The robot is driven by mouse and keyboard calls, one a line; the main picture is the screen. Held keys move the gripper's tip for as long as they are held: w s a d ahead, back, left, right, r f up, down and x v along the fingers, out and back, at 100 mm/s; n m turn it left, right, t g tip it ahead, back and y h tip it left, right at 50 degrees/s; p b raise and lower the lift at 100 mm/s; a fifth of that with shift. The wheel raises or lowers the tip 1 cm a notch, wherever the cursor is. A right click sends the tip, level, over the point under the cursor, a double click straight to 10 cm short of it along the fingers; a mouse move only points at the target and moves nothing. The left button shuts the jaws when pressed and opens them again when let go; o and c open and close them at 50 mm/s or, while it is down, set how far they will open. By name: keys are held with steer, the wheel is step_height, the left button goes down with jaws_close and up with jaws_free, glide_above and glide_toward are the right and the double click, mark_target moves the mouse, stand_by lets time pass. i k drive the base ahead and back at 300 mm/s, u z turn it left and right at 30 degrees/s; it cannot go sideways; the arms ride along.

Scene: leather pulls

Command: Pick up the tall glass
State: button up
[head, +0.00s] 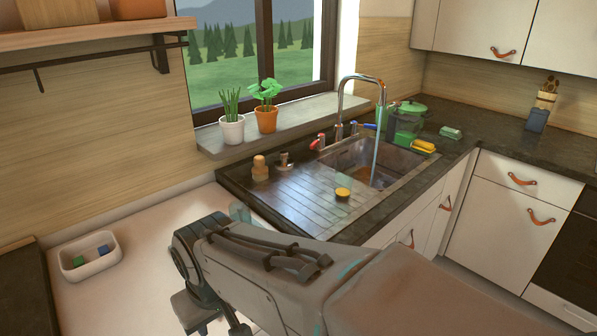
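A pale, see-through rim (240,212) shows just above my arm, by the left end of the draining board. It may be the tall glass; my arm hides the rest, so I cannot tell its full shape or what it stands on. My arm crosses the lower middle of the head view. My gripper (208,314) hangs at its left end, low in the picture and partly cut off by the bottom edge. Its fingertips are not clear, and I see nothing held in it.
A white tray (90,268) with small green and blue things lies on the pale counter at left. The sink (365,155) has a tall tap and running water. A yellow-topped thing (342,194) and a wooden brush (260,168) stand on the draining board. A green pot (407,120) stands behind.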

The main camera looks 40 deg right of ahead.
mark_target(344, 180)
steer(key=k, duration=0.3)
steer(key=z, duration=3.05)
steer(key=i, duration=1.7)
steer(key=u, duration=2.45)
